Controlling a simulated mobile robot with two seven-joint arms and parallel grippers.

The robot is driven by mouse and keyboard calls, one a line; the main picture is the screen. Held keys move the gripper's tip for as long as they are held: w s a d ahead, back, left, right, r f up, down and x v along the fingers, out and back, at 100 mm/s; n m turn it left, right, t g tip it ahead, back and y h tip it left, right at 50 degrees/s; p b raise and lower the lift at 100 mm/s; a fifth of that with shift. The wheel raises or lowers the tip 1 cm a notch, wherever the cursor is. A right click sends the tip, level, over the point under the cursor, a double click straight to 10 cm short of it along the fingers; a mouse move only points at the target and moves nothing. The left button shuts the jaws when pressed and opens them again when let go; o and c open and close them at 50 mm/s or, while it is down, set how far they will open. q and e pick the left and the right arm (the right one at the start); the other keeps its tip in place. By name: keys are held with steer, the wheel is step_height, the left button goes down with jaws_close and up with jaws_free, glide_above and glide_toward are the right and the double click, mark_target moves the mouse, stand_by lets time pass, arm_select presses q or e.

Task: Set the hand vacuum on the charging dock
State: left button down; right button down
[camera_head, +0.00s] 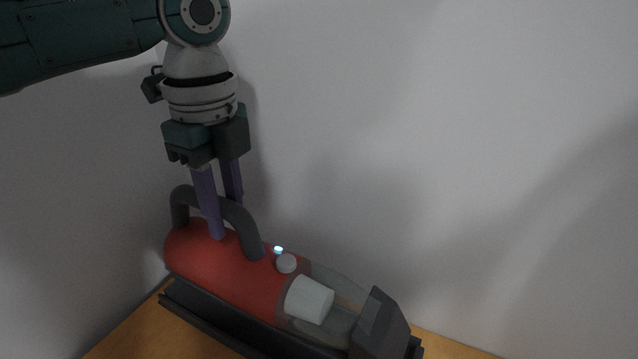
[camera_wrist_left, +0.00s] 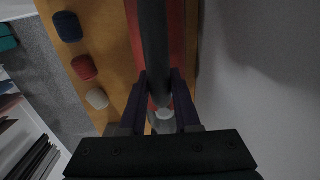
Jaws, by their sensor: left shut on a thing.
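The red hand vacuum (camera_head: 225,266) has a dark grey loop handle, a clear front section and a dark nozzle at its right end. It lies along the dark charging dock (camera_head: 215,322), on or just over it; I cannot tell whether it is fully seated. In the left wrist view the fingers stand on both sides of the handle (camera_wrist_left: 153,45), with the red body below. My right gripper is not in view.
The dock stands on a wooden surface (camera_head: 125,335) against pale walls at the back and left. In the left wrist view a blue (camera_wrist_left: 68,26), a red (camera_wrist_left: 85,67) and a white rounded item (camera_wrist_left: 97,98) sit on the wood beside the vacuum.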

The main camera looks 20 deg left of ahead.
mark_target(232, 243)
arm_select(q)
steer(key=shift+f, duration=2.1)
steer(key=c, duration=0.6)
jaws_free()
